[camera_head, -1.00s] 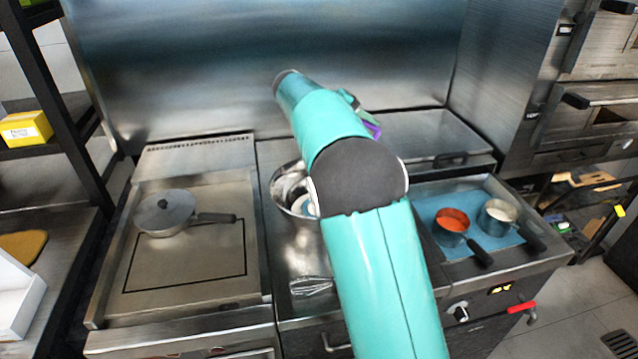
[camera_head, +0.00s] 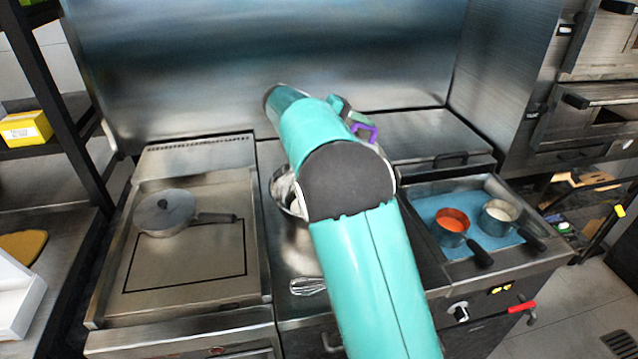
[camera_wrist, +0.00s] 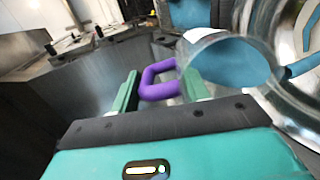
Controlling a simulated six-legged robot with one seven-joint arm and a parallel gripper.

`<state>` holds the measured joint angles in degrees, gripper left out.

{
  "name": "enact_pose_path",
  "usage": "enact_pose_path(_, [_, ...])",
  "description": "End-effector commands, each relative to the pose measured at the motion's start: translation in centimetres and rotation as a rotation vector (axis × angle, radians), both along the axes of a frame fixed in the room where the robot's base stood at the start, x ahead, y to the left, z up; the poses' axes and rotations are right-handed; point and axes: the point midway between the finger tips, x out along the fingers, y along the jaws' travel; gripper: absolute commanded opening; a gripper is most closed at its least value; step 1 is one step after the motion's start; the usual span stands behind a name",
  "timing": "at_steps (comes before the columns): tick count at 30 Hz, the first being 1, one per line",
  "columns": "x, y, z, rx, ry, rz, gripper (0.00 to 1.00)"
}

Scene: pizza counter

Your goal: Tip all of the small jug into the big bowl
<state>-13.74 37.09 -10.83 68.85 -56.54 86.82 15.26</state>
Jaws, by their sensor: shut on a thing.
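My gripper (camera_wrist: 163,88) is shut on the purple handle (camera_wrist: 160,82) of the small jug. The handle also shows past my arm in the head view (camera_head: 365,131), above the counter and behind the big bowl. The jug's body (camera_wrist: 232,62) looks shiny, with blue in its round outline; whether this is its content or something behind it, I cannot tell. The jug looks tilted. The big steel bowl (camera_head: 284,192) stands on the middle counter, its right part hidden by my arm. I cannot see any stream or how much the bowl holds.
A lidded pan (camera_head: 165,212) sits on the left hob. A whisk (camera_head: 308,286) lies in front of the bowl. Two small pans, one with red sauce (camera_head: 452,221) and one with white content (camera_head: 499,213), stand on a blue mat at right. A steel wall rises behind.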

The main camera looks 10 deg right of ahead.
Motion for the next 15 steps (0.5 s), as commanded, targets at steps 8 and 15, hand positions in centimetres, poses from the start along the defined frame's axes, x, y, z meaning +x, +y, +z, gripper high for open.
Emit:
enact_pose_path(8, [-0.05, 0.39, -0.19, -0.042, -0.004, 0.001, 0.08])
enact_pose_path(15, [-0.06, 0.73, -0.31, -0.082, -0.009, 0.001, 0.08])
